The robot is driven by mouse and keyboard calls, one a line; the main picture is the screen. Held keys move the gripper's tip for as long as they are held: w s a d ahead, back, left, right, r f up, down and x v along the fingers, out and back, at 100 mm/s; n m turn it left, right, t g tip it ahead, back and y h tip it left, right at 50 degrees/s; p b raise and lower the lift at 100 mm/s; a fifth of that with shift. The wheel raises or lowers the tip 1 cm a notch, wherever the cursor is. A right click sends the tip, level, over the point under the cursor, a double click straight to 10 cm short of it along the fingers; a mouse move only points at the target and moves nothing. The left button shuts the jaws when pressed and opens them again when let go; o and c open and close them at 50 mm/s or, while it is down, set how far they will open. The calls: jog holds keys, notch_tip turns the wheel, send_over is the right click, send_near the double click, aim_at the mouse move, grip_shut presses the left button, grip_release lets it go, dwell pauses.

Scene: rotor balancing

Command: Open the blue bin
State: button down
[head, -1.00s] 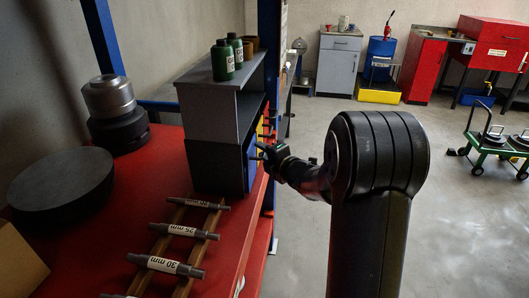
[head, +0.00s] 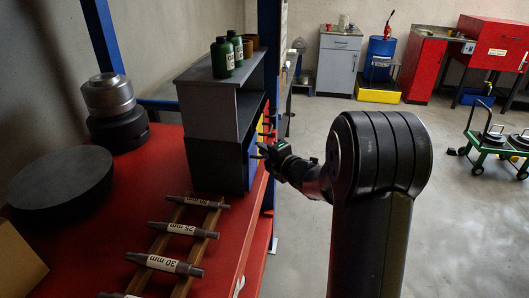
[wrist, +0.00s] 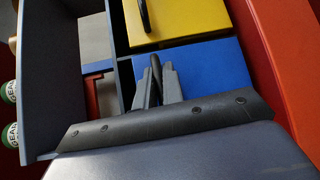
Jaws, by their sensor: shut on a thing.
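The blue bin (wrist: 218,76) shows its flat front in the wrist view, below a yellow bin. In the head view only a narrow strip of the blue bin (head: 252,164) shows at the cabinet's right side. My gripper (wrist: 158,76) is at the left part of the blue front, its fingers shut on the bin's dark handle (wrist: 156,66). In the head view my gripper (head: 264,152) is at the cabinet front. I cannot tell how far the bin stands out from the cabinet.
The yellow bin (wrist: 178,20) has its own black handle. The grey cabinet (head: 215,165) stands on the red bench (head: 150,145), with green bottles (head: 223,58) on top. Labelled shafts (head: 172,265) lie on a rack in front.

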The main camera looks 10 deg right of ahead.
jog(key=s+d+f+m+t+y+b, duration=0.1)
jog(key=d+f+m+t+b, duration=0.4)
jog(key=b, duration=1.6)
jog(key=shift+s+d+f+m, duration=0.35)
jog(key=shift+s+d+m, duration=0.35)
jog(key=shift+s, duration=0.1)
jog(key=shift+t+b, duration=0.3)
jog(key=shift+t, duration=0.1)
jog(key=c, duration=1.5)
grip_release()
jog(key=shift+c, duration=0.2)
jog(key=shift+s, duration=0.1)
jog(key=v, duration=1)
jog(key=shift+s, duration=0.3)
